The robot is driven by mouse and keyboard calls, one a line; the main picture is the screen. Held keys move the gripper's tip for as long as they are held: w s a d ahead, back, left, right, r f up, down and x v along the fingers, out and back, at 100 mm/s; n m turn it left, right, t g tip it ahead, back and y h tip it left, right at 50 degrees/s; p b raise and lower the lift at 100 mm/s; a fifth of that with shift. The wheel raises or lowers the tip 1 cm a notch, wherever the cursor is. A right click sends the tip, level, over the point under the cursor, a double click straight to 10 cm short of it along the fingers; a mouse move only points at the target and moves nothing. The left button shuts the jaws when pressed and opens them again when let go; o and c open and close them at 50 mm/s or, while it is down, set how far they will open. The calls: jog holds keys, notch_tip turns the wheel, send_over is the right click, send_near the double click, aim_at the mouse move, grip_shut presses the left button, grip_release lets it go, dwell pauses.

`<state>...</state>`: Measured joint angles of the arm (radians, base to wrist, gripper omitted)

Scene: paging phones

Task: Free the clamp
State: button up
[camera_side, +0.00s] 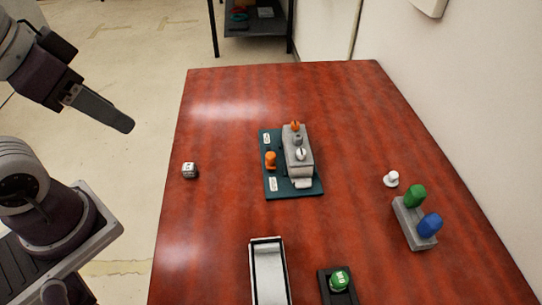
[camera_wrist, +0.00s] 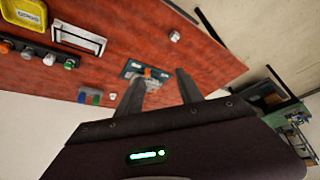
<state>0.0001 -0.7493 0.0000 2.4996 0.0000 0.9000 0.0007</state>
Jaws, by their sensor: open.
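A teal plate (camera_side: 280,187) lies mid-table in the side view, with a long grey block (camera_side: 298,160) on it that looks like the clamp. An orange knob (camera_side: 295,126) and a pale slotted piece (camera_side: 301,154) sit on the block. A separate orange peg (camera_side: 270,160) stands on the plate beside two white labels. My gripper (camera_side: 128,124) is open and empty, in the air left of the table, well away from the plate. In the wrist view my gripper's fingers (camera_wrist: 160,82) are apart, with the teal plate (camera_wrist: 131,68) far beyond them, partly hidden.
A small cube (camera_side: 190,171) lies left of the plate. To the right are a white knob (camera_side: 391,179) and a grey stand (camera_side: 413,226) with green and blue pegs. Table around the plate is clear.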

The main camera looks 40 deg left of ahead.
jog(key=w+d+m+g, duration=0.2)
jog(key=w+m, duration=0.2)
jog(key=w, duration=0.5)
jog(key=m+g, duration=0.3)
jog(key=m, duration=0.4)
send_over(271, 154)
notch_tip(271, 154, down, 15)
jog(key=shift+m+g, duration=0.3)
jog(key=shift+m, duration=0.2)
notch_tip(271, 154, down, 9)
jog(key=shift+s+f, duration=0.1)
jog(key=shift+s, duration=0.05)
grip_shut()
